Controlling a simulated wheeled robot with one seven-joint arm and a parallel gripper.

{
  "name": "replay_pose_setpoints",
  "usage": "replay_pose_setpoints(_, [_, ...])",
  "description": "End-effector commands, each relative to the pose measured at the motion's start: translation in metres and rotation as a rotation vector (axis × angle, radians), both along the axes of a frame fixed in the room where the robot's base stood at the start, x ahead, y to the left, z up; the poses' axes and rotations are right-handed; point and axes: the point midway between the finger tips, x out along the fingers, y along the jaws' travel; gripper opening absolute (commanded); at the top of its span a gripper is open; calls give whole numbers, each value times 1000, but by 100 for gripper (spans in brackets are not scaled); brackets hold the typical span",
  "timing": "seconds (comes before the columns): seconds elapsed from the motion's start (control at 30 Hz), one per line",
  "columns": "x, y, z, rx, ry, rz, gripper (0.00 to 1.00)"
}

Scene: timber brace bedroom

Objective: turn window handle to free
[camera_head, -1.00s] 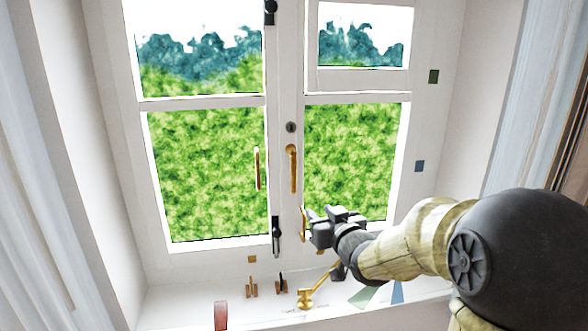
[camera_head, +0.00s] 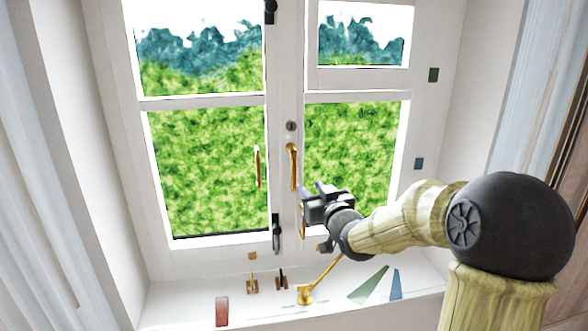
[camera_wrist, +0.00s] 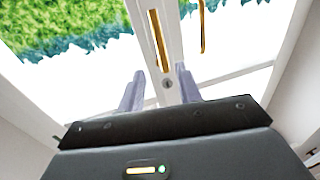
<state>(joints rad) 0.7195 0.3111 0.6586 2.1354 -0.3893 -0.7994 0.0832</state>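A brass window handle (camera_head: 293,167) hangs straight down on the central white window post, with a small dark lock plate (camera_head: 291,126) above it. A second, slimmer brass handle (camera_head: 257,167) is on the left casement. My gripper (camera_head: 316,189) is just below and right of the central handle, apart from it. In the wrist view my two pale fingers (camera_wrist: 160,72) are spread with nothing between them. A brass handle (camera_wrist: 158,40) lies beyond the fingertips there, and another brass piece (camera_wrist: 201,27) is to its right.
A black bolt (camera_head: 276,234) sits low on the post. A brass stay (camera_head: 318,280) slants up from the white sill (camera_head: 190,302). Small brass fittings (camera_head: 252,283), a red block (camera_head: 222,311) and green (camera_head: 369,285) and blue (camera_head: 396,285) pieces are along the sill.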

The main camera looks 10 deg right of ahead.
Motion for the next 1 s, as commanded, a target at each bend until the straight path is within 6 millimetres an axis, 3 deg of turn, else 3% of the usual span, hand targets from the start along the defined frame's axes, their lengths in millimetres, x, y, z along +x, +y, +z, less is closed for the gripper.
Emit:
replay_pose_setpoints(0.7, [101, 21, 3, 2, 2, 1, 35])
replay_pose_setpoints(1.0, [121, 24, 0, 0, 1, 0, 35])
